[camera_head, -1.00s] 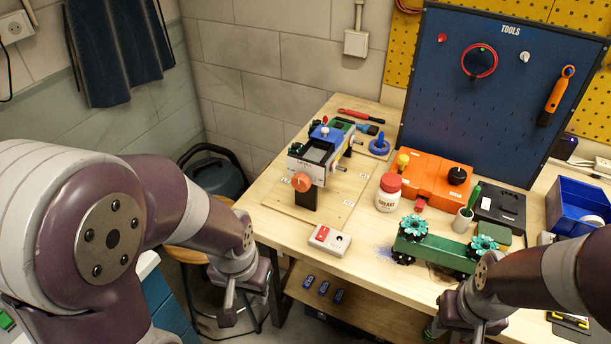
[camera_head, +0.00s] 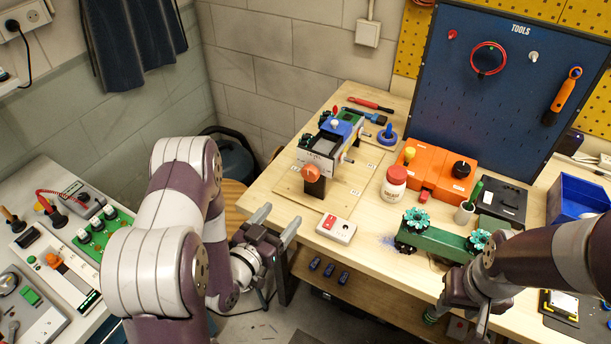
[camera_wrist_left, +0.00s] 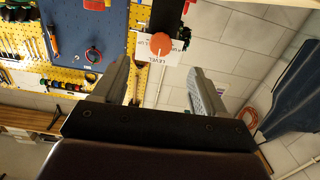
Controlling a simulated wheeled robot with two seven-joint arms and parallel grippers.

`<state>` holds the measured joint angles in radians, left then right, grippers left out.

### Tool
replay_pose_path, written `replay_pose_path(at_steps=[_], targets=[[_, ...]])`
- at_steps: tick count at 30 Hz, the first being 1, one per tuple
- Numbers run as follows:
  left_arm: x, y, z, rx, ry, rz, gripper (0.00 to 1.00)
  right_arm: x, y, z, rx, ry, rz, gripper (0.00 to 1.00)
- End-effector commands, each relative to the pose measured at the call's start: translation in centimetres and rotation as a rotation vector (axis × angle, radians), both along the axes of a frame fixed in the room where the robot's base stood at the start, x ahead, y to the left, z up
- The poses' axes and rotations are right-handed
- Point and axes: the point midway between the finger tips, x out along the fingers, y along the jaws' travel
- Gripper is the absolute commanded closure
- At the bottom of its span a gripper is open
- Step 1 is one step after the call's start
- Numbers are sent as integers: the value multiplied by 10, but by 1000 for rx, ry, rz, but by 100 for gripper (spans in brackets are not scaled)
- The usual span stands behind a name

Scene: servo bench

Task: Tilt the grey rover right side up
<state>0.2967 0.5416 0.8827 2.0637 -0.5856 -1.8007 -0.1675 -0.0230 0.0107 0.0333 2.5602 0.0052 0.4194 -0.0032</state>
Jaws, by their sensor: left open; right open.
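A grey-bodied unit (camera_head: 321,146), apparently the grey rover, stands on a wooden board on the bench, with a blue block on top, dark green wheels at its far side and an orange round knob (camera_head: 311,173) at its near end. Its underside is partly hidden. My left gripper (camera_head: 277,221) is open and empty in front of the bench's left edge, apart from the unit. In the left wrist view the orange knob (camera_wrist_left: 161,44) shows beyond and between the open fingers. My right gripper (camera_head: 458,318) is open at the bench's front edge, below a green rover (camera_head: 440,241) with teal wheels.
A red-and-white button box (camera_head: 336,228) sits near the front edge. A white jar (camera_head: 393,184), an orange case (camera_head: 436,171) and a black box (camera_head: 502,197) stand behind the green rover. A side bench (camera_head: 40,240) with control panels is at the left.

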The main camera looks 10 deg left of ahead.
Motion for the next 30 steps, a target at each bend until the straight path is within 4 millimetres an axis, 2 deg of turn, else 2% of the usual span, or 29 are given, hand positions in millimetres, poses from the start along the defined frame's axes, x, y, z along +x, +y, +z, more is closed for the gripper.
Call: replay_pose_path(at_steps=[3, 5, 12, 18, 23, 30], targets=[[6, 0, 14, -7, -64, 8, 28, 0, 0, 3, 0, 0, 0, 57], [15, -3, 16, -4, -67, 6, 28, 0, 0, 6, 0, 0, 0, 57], [73, -19, 18, -4, -65, 7, 28, 0, 0, 24, 0, 0, 0, 57], [111, -28, 16, -5, -64, 9, 28, 0, 0, 33, 0, 0, 0, 57], [123, -31, 14, -4, -63, 11, 28, 0, 0, 35, 0, 0, 0, 57], [124, -31, 13, -5, -62, 11, 28, 0, 0, 34, 0, 0, 0, 57]])
